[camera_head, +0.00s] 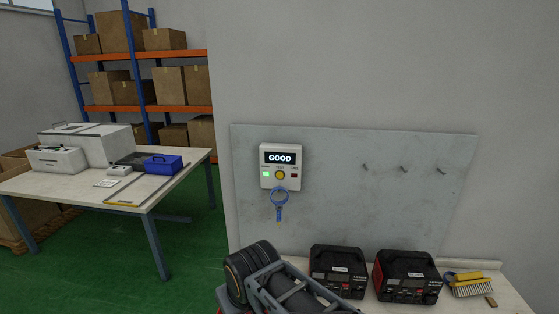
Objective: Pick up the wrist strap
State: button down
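A blue wrist strap (279,202) hangs in a loop just below a white tester box (281,166) on the grey wall panel. The box's display reads "GOOD" and a green light shows at its left, beside a yellow round button. The strap's upper end is at the box's lower edge; how it is held there is too small to tell. Part of my arm shows at the bottom middle, below the strap and apart from it in the picture. My gripper's fingers are not in view.
Two black power units (338,271) (407,277) stand on a bench below the panel. A yellow-handled brush (469,284) lies right of them. Three empty hooks (403,169) are on the panel. A table (140,196) with cases stands left; green floor (195,250) is open between.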

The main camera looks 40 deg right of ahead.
aim_at(278, 205)
jog(key=z, duration=2.7)
jog(key=k, duration=1.35)
jog(key=u, duration=1.8)
jog(key=i, duration=1)
jog(key=z, duration=0.1)
